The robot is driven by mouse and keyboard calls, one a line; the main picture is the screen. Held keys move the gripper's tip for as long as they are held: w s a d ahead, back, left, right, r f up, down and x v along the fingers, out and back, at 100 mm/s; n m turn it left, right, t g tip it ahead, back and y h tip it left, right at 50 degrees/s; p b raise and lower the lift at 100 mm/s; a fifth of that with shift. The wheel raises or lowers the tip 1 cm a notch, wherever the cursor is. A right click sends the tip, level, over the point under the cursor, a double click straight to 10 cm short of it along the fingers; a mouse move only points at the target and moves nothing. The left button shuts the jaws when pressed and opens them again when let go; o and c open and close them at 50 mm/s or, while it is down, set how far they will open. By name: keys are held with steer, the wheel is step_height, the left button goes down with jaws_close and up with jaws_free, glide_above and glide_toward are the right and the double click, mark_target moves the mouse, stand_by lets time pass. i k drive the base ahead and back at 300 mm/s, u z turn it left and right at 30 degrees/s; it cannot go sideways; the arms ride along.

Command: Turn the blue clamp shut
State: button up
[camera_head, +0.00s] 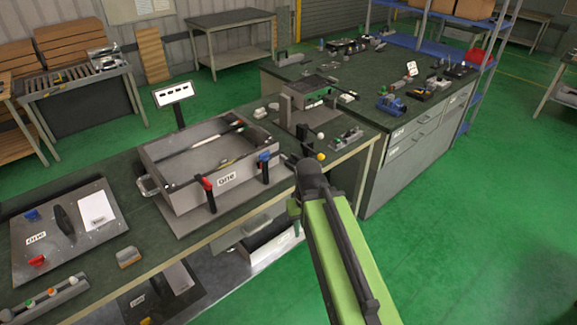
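The blue clamp (264,158) is on the front wall of a grey open-topped box (225,181), near its right end. It has a blue top and a dark upright part below. A red clamp (206,184) of similar shape is on the same wall to the left. My green and black arm reaches up from the bottom right. My gripper (290,160) is at its far end, just right of the blue clamp, with a small gap in the picture. Its fingers are small and dark, and I cannot tell whether they are open.
A grey panel (75,240) with small blue and red parts lies on the bench at left. A button strip (48,298) is in front of it. A dark upright fixture (303,122) stands right of the box. Green floor (480,220) is clear at right.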

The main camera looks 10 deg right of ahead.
mark_target(266, 156)
steer(key=z, duration=0.35)
steer(key=k, duration=0.15)
steer(key=u, duration=0.5)
steer(key=i, duration=0.7)
steer(key=u, duration=1.3)
steer(key=k, duration=0.55)
steer(key=u, duration=0.55)
steer(key=i, duration=1)
steer(key=u, duration=0.05)
